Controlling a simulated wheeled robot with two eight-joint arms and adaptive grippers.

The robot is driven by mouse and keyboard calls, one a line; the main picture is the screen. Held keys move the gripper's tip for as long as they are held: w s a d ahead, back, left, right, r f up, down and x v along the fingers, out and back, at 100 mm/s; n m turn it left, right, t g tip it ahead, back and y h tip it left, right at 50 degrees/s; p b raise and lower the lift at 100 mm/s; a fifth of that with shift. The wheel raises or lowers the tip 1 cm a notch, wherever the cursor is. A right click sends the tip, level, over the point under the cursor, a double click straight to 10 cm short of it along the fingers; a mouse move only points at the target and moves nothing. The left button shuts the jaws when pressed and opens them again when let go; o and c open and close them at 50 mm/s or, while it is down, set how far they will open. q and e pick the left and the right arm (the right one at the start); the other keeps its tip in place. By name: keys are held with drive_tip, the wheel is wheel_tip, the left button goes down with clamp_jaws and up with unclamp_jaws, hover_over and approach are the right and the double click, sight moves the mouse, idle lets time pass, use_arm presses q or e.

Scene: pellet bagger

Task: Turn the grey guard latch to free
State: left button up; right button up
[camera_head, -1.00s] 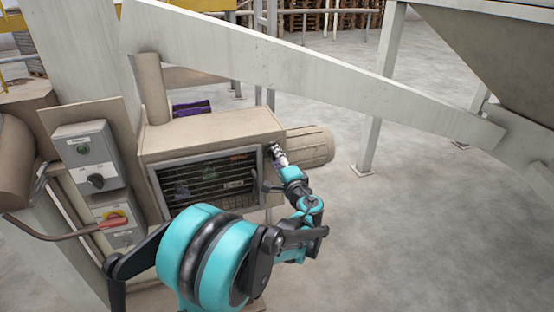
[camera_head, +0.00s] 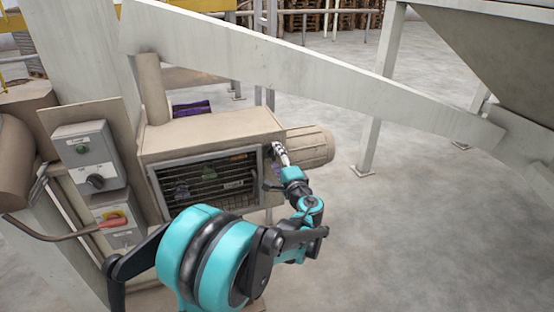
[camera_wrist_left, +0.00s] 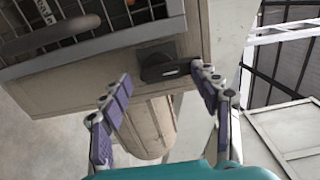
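The guard latch is a dark grey turn handle (camera_wrist_left: 160,66) on a square plate, on the beige housing beside the guard. Its lever lies nearly level in the left wrist view, pointing right. My left gripper (camera_wrist_left: 162,76) is open, its two fingers spread on either side of the latch, with the right fingertip close to the lever's end. I cannot tell whether it touches. In the head view my left gripper (camera_head: 281,154) is at the right end of the beige housing (camera_head: 215,134), and the latch is hard to make out there. My right gripper is not in view.
A barred guard (camera_head: 208,182) covers the housing's front. A beige ribbed motor (camera_head: 310,146) sticks out behind the gripper. Grey switch boxes (camera_head: 88,158), one with a red handle (camera_head: 112,222), stand at the left. A sloping beam (camera_head: 300,70) crosses above. Floor at right is clear.

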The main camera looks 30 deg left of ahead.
use_arm(q)
drive_tip(key=shift+d, duration=0.1)
drive_tip(key=v, duration=1.1)
drive_tip(key=shift+s+d, duration=0.25)
drive_tip(key=shift+s, duration=0.1)
